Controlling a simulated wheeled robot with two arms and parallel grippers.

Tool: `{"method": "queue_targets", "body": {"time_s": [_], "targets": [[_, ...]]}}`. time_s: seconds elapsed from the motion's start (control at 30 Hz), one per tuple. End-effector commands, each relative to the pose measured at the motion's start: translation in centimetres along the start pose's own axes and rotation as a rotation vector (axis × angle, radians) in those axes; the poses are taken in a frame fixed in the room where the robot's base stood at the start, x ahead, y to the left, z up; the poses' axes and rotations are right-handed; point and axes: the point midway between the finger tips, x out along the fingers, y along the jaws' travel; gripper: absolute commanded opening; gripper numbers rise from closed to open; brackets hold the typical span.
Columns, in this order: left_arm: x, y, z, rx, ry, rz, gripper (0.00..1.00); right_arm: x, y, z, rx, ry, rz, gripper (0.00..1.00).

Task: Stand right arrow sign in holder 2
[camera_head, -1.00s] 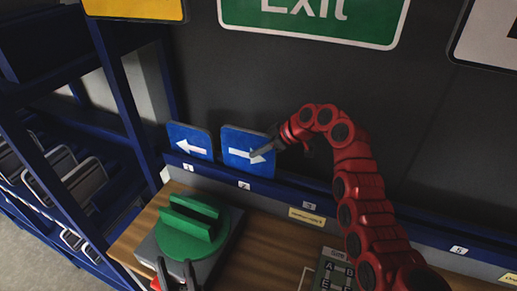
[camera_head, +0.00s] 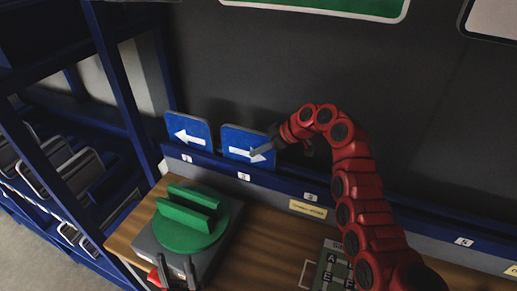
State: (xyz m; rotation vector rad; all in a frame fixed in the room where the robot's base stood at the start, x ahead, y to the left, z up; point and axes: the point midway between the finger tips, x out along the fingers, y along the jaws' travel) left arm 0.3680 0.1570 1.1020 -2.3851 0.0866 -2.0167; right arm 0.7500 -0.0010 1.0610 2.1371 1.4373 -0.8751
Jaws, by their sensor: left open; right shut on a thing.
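The right arrow sign (camera_head: 236,140), a blue plate with a white arrow pointing right, stands upright in the blue rail behind the label for holder 2 (camera_head: 244,177). My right gripper (camera_head: 262,149) reaches in from the right and is shut on the sign's right side, covering part of its right edge. The sign's lower edge is hidden by the rail. My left gripper (camera_head: 176,272) shows at the bottom, open and empty, in front of the green turntable.
A left arrow sign (camera_head: 187,128) stands at holder 1, just left. A green slotted turntable (camera_head: 190,218) on a grey base sits on the wooden table (camera_head: 262,240). A lettered board (camera_head: 333,268) lies front right. Blue shelving (camera_head: 122,90) stands left.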

Motion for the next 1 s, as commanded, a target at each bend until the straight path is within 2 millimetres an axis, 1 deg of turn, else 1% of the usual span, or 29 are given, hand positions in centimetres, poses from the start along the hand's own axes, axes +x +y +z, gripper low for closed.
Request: {"method": "queue_targets", "body": {"time_s": [0.17,0.2,0.27,0.3,0.4,0.67,0.77,0.87,0.97,1.0], "targets": [[-0.4,0.0,0.1,0.0,0.0,0.0,0.5,0.3,0.0,0.3,-0.001,0.001,0.0,0.0],[-0.4,0.0,0.1,0.0,0.0,0.0,0.5,0.3,0.0,0.3,-0.001,0.001,0.001,0.21],[-0.3,0.0,0.1,0.0,0.0,0.0,0.5,0.2,0.0,0.2,-0.001,0.001,0.001,0.32],[-0.3,0.0,0.1,0.0,0.0,0.0,0.5,0.2,0.0,0.2,-0.001,0.001,0.001,0.39],[-0.3,0.0,0.1,0.0,0.0,0.0,0.5,0.2,0.0,0.2,-0.001,0.001,0.0,0.55],[-0.3,0.0,0.1,0.0,0.0,0.0,0.5,0.2,0.0,0.3,0.0,0.0,0.001,0.55],[-0.3,0.0,0.1,0.0,0.0,0.0,0.5,-0.2,0.1,0.2,0.0,0.001,0.002,0.55],[-0.1,0.0,0.0,0.0,0.0,0.0,0.5,-1.6,0.1,0.1,-0.002,0.002,0.003,0.55],[0.2,0.0,0.0,0.0,0.0,0.0,0.5,-3.9,0.2,0.2,0.0,0.002,0.006,0.55],[0.3,0.0,-0.1,0.0,0.0,0.0,0.5,-5.0,0.2,0.2,0.0,0.001,0.006,0.55]]}}
